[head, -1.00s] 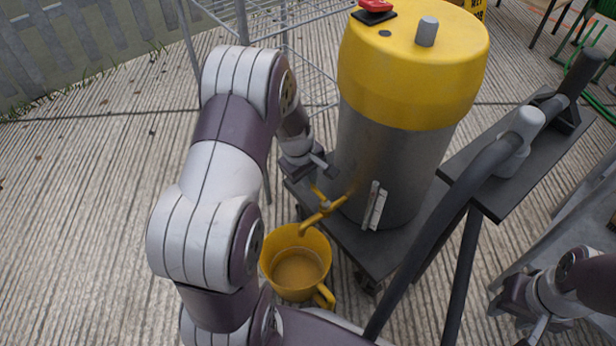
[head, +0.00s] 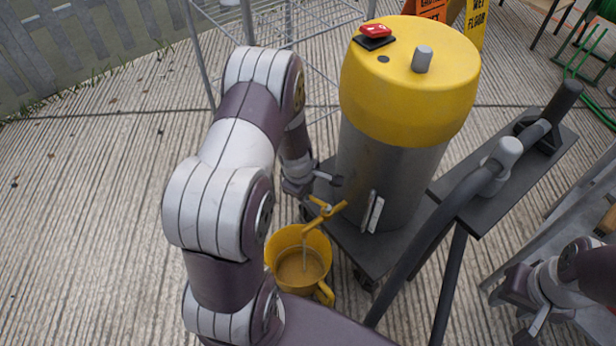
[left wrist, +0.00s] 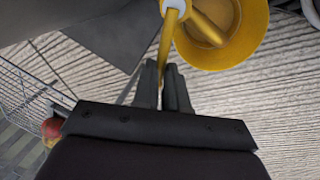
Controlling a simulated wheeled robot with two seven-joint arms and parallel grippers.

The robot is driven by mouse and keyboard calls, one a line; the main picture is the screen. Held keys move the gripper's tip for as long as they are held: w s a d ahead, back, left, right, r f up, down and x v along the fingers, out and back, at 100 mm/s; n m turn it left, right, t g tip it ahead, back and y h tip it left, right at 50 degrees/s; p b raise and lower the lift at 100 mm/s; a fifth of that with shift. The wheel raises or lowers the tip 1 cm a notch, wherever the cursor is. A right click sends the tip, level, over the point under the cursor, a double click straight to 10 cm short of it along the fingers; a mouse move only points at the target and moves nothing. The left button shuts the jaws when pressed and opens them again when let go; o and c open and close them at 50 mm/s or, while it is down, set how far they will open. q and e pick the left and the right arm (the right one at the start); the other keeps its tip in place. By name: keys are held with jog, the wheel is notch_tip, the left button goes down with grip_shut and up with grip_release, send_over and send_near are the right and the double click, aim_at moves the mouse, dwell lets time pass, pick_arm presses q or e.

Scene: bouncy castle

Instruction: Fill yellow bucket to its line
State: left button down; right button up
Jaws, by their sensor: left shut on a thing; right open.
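The yellow bucket (head: 285,240) stands upright on the ground under the tap (head: 318,214) of a steel tank with a yellow top (head: 405,85). Brown liquid (head: 300,272) fills part of it, and a thin stream falls into it from the spout. I cannot make out the fill line. The bucket also shows in the left wrist view (left wrist: 256,40). My left gripper (head: 328,190) is shut on the tap's yellow handle (left wrist: 166,52), just above and behind the bucket. My right gripper (head: 508,316) is open and empty at the lower right.
The tank stands on a dark wheeled cart (head: 345,232) whose thick handle bars reach toward me on the right. A wire rack (head: 300,50) is behind my left arm. Ribbed ground left of my arm is clear.

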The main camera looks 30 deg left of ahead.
pick_arm(q)
jog(key=c, duration=1.2)
grip_release()
jog(key=shift+o, duration=0.2)
notch_tip(320, 180, up, 12)
jog(key=s+p, duration=0.2)
jog(key=p, duration=0.6)
jog(key=shift+s+r, duration=0.25)
